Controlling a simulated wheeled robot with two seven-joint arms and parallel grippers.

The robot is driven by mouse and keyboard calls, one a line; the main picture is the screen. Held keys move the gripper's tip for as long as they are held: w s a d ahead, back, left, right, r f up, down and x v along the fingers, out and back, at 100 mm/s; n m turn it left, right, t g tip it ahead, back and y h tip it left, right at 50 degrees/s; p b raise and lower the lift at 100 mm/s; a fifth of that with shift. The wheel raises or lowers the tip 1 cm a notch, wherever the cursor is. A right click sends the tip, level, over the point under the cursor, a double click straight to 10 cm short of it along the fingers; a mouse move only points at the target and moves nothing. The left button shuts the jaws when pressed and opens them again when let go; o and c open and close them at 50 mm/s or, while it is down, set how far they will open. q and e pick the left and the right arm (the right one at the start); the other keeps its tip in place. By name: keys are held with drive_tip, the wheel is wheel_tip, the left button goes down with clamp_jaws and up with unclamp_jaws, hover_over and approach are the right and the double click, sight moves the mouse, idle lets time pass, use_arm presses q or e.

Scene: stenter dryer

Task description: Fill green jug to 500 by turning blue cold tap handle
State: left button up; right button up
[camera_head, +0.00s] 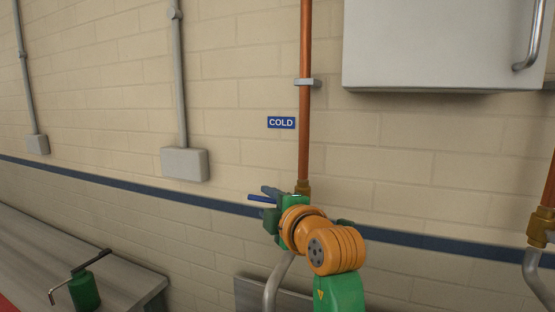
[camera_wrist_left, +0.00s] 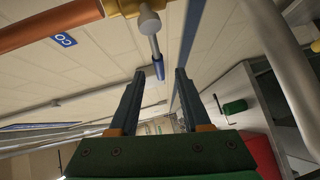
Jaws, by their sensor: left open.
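The blue cold tap handle (camera_head: 261,198) sticks out to the left at the foot of the copper pipe, below the COLD sign. My left gripper (camera_head: 267,201) is at it, open. No green jug or level scale can be made out; the area below the tap outlet is out of frame. My right gripper is not in view.
A green can (camera_head: 84,291) with a black lever and thin spout stands on the grey bench (camera_head: 125,283) at lower left. A white cabinet (camera_head: 440,45) hangs at upper right. Another copper pipe with a brass fitting (camera_head: 541,226) is at the right edge. A grey curved pipe (camera_head: 276,284) runs below my wrist.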

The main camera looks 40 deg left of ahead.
sight(256, 196)
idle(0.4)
use_arm(q)
drive_tip(key=shift+w+a, duration=0.3)
drive_tip(key=shift+a, duration=0.35)
drive_tip(key=shift+p+x, duration=0.7)
drive_tip(key=shift+x, duration=2.2)
drive_tip(key=shift+f, duration=0.1)
drive_tip(key=shift+d, duration=0.1)
clamp_jaws()
